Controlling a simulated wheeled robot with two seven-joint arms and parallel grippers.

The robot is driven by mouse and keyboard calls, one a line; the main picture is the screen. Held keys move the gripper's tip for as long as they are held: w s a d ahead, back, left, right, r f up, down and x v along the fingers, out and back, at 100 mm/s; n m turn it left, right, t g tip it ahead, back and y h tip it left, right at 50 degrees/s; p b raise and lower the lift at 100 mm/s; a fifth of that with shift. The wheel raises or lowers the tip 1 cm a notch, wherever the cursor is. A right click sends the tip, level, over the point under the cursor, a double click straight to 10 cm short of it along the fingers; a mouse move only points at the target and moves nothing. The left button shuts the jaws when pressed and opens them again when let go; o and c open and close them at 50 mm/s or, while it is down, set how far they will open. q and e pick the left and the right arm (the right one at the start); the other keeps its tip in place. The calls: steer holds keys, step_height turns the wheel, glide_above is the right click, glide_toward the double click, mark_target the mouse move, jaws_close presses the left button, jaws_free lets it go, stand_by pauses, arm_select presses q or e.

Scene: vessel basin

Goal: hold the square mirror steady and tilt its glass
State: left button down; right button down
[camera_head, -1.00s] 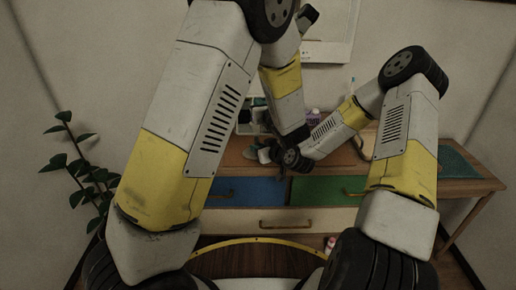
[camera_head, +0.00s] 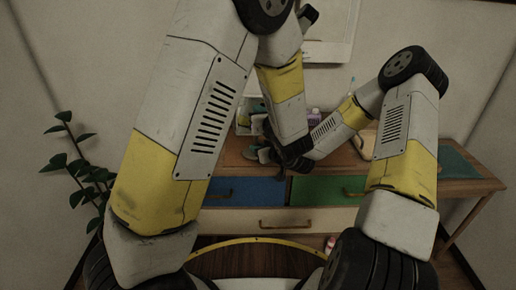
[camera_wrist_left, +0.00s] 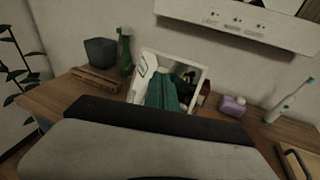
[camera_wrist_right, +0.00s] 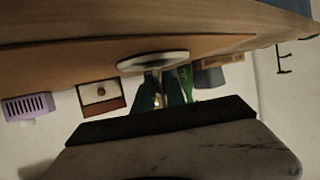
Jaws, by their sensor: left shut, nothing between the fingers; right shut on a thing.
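The square mirror, with a pale frame (camera_wrist_left: 196,77), stands on the table in the left wrist view, its glass leaning back and showing dark reflections. My left gripper (camera_wrist_left: 163,94) is shut and empty, its teal fingers in front of the glass; I cannot tell whether they touch it. In the right wrist view, the mirror's pale round base (camera_wrist_right: 152,62) rests on the wooden top. My right gripper (camera_wrist_right: 160,94) is shut on the mirror's stand just by the base. In the head view my arms hide most of the mirror and both fingertips.
A dark cup (camera_wrist_left: 100,52) and green bottle (camera_wrist_left: 125,52) stand left of the mirror. A purple bottle (camera_wrist_left: 232,105) and toothbrush (camera_wrist_left: 287,102) stand right. The wooden tabletop (camera_head: 232,160) has blue (camera_head: 240,191) and green (camera_head: 325,190) drawers below. My two forearms cross close together.

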arm_select(q)
steer(key=shift+s, duration=0.4)
arm_select(e)
steer(key=c, duration=1.3)
jaws_free()
steer(key=v, duration=1.2)
